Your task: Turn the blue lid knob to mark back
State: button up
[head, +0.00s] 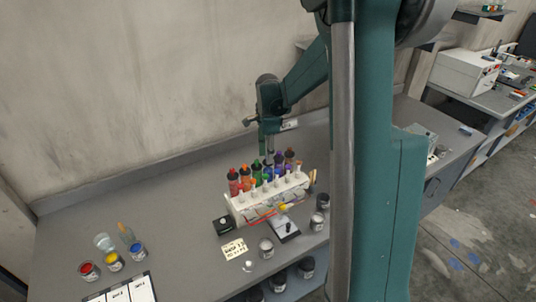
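Several coloured bottles, red, orange, green, blue and purple, stand in a row behind a white rack (270,205) on the grey bench. A blue item (268,174) shows low in this row, partly hidden. I cannot tell whether it is the blue lid knob, and no mark for back can be read. My gripper (269,158) points down over the middle of the row, just above or at the blue item. Its fingers are too small to tell open from shut, and contact cannot be judged.
Paint jars, red (89,270), yellow (113,261) and blue (138,250), stand at the bench's front left near a clear cup (104,242). A black box (223,226) and a note card (234,248) lie before the rack. The bench's back left is clear.

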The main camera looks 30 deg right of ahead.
jog(key=c, duration=0.9)
jog(key=shift+n, duration=0.4)
